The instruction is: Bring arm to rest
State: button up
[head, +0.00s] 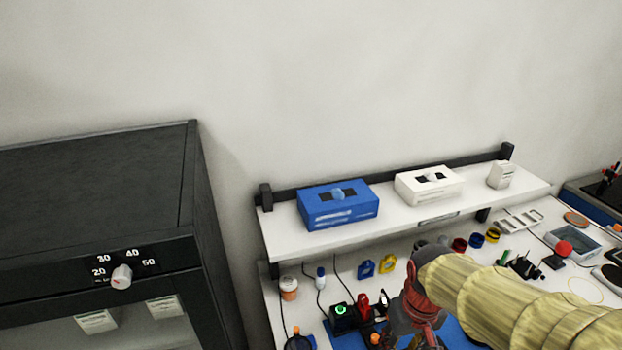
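My arm, in a pale yellow ribbed sleeve, reaches in from the lower right of the head view. My gripper (425,340), red and grey, hangs at the sleeve's left end over the bench (312,312), close to a blue mat (455,335). Its fingertips are at the picture's lower edge and partly cut off, so I cannot tell whether it is open or shut or holds anything.
A black cabinet with a dial (122,277) stands at the left. Small items crowd the bench around my gripper.

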jog(key=s+r+m+t+b, duration=0.1)
jog(key=s+r+t+b, duration=0.3)
jog(key=s+b, duration=0.2)
jog(key=shift+s+r+t+b, duration=0.2)
jog(key=shift+s+t+b, duration=0.2)
jog(key=shift+s, duration=0.55)
